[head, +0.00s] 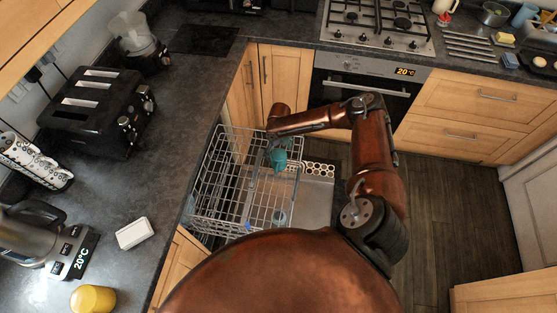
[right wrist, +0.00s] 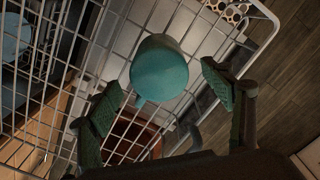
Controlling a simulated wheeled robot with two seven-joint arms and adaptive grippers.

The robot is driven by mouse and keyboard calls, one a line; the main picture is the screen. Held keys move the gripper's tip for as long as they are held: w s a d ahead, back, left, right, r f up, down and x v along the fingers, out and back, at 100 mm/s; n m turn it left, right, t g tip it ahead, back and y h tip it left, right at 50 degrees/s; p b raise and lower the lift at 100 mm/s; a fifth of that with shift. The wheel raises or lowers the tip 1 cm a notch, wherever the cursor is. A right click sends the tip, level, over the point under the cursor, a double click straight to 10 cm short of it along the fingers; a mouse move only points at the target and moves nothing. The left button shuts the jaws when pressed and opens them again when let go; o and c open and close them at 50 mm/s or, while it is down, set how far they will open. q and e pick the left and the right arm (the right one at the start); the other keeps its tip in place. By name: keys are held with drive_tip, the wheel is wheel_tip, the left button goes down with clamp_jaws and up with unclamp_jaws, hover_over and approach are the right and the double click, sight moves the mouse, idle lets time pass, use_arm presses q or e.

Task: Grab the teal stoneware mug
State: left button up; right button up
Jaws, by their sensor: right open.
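The teal stoneware mug (head: 279,156) is in the wire dishwasher rack (head: 214,172) in the head view. In the right wrist view the mug (right wrist: 159,68) shows as a rounded teal shape at the upper middle, over the rack's wires. My right gripper (head: 272,143) reaches over the rack from the right, close to the mug. In the right wrist view the right gripper (right wrist: 168,93) is open, with one finger to the left of the mug and one to the right. A gap shows between the mug and the right finger. My left gripper is out of view.
An oven (head: 365,88) and hob are behind. Dark floor (head: 447,200) lies open on the right.

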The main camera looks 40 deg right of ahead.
drive_tip(key=shift+f, duration=1.35)
drive_tip(key=c, duration=1.5)
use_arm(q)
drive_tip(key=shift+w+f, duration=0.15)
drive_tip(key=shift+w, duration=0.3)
use_arm(e)
drive_tip(key=shift+r, duration=0.1)
drive_tip(key=shift+c, duration=0.2)
drive_tip(key=shift+r, duration=0.1)
